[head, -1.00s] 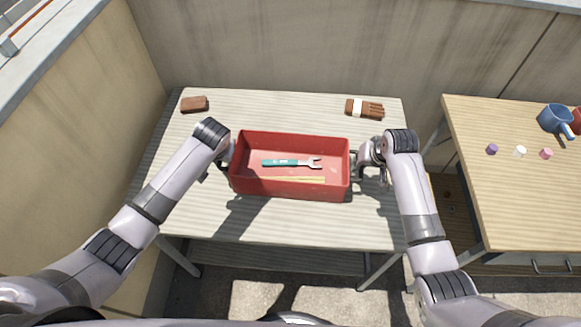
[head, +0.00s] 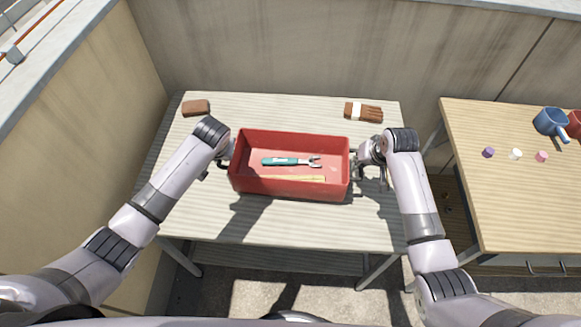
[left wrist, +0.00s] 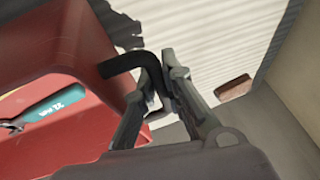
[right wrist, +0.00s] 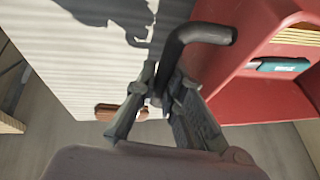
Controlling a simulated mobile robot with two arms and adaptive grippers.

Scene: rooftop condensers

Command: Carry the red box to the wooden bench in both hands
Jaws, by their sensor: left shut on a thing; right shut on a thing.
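The red box (head: 290,188) is an open, level tray in front of me, over the grey slatted table. A teal-handled wrench (head: 290,161) and a yellow strip (head: 295,178) lie in it. My left gripper (left wrist: 160,75) is shut on the black handle (left wrist: 125,63) at the box's left end. My right gripper (right wrist: 161,85) is shut on the black handle (right wrist: 205,33) at its right end. The box appears slightly raised, with its shadow to the lower left. The wooden bench (head: 510,215), with a light wood top, stands at the right.
The slatted table (head: 330,232) carries a brown block (head: 195,107) at the back left and a brown brush (head: 363,112) at the back right. Walls stand behind and left.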

